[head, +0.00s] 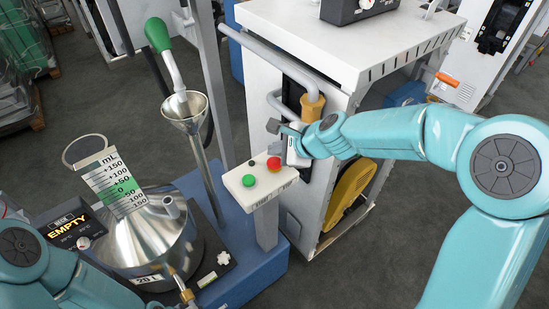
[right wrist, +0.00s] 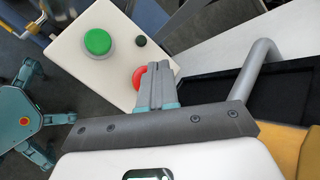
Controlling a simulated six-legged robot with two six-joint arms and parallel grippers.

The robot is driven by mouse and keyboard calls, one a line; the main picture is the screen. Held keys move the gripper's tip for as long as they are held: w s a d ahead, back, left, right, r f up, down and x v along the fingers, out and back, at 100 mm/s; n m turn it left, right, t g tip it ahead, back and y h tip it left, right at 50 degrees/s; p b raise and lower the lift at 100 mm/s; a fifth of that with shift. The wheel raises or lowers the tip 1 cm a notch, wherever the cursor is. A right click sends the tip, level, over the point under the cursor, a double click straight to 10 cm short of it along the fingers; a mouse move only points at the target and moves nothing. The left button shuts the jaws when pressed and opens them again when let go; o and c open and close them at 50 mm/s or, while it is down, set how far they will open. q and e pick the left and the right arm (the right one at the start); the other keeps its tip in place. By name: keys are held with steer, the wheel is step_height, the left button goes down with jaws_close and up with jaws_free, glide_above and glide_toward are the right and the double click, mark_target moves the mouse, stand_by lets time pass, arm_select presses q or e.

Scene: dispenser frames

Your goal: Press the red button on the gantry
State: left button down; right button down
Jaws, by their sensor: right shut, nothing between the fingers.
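The red button (head: 274,164) sits on the far right part of a small white panel (head: 284,184) on a post, with a green button (head: 249,181) nearer the front left. My right gripper (head: 272,126) is shut and empty, just behind and above the red button in the head view. In the right wrist view the shut fingertips (right wrist: 160,70) overlap the red button (right wrist: 137,77) and hide part of it. I cannot tell whether they touch it. My left arm enters at the lower left of the head view, but its gripper does not show.
A steel vessel (head: 140,240) stands left of the panel, with a funnel (head: 186,108) above it. A white cabinet (head: 330,45) with grey handle bars and a yellow part (head: 348,198) stands behind and right. Open floor lies at front right.

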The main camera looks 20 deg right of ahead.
mark_target(277, 163)
step_height(277, 163, up, 4)
steer(key=p, duration=0.3)
steer(key=shift+r+p, duration=0.25)
steer(key=shift+p, duration=0.1)
steer(key=shift+f, duration=0.1)
stand_by(0.4)
